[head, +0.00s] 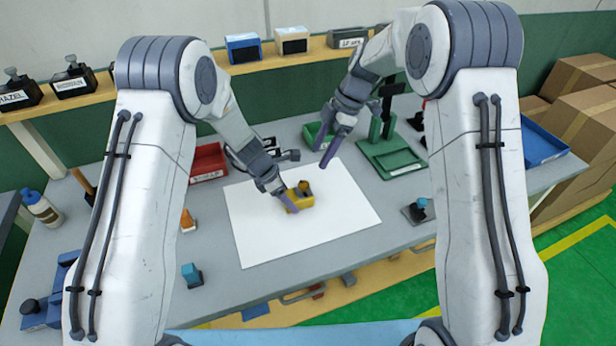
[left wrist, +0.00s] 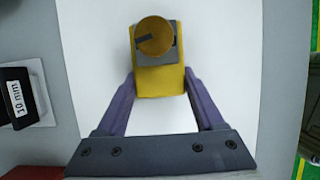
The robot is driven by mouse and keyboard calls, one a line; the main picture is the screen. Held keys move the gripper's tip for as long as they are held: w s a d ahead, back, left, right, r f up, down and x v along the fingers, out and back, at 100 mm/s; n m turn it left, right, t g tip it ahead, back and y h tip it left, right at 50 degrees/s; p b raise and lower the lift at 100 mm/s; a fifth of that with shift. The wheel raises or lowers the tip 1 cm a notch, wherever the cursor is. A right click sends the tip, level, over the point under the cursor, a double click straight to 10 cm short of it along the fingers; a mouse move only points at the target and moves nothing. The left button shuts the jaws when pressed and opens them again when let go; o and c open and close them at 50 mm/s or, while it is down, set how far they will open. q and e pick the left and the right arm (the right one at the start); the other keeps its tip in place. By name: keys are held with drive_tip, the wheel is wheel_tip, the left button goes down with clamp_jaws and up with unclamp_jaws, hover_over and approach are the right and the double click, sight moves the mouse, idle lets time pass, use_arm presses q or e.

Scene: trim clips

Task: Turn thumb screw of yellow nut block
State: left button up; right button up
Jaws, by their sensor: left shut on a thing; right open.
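The yellow nut block (head: 300,203) stands on the white sheet (head: 335,222) on the grey table. In the left wrist view the yellow nut block (left wrist: 160,82) has a grey part on top, and a round yellow thumb screw (left wrist: 153,36) with a dark mark sits at its far end. My left gripper (head: 288,203) is at the block; its purple fingers (left wrist: 160,88) are shut on the block's sides, below the screw. My right gripper (head: 327,152) is open and empty above the sheet's back edge, apart from the block.
A red bin (head: 208,163) stands left of the sheet, and a green press-like stand (head: 390,152) behind it at right. A small orange-tipped piece (head: 187,220), a blue-topped piece (head: 192,275) and a black-based blue knob (head: 418,210) stand around the sheet. The sheet's front is clear.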

sight(304, 184)
drive_tip(key=x, duration=0.9)
drive_tip(key=shift+a+f, duration=0.1)
drive_tip(key=shift+f, duration=0.3)
clamp_jaws()
drive_tip(key=shift+s+m+t, duration=0.2)
drive_tip(key=shift+m+t, duration=0.4)
drive_tip(key=shift+m, duration=1)
unclamp_jaws()
drive_tip(key=v, duration=1.2)
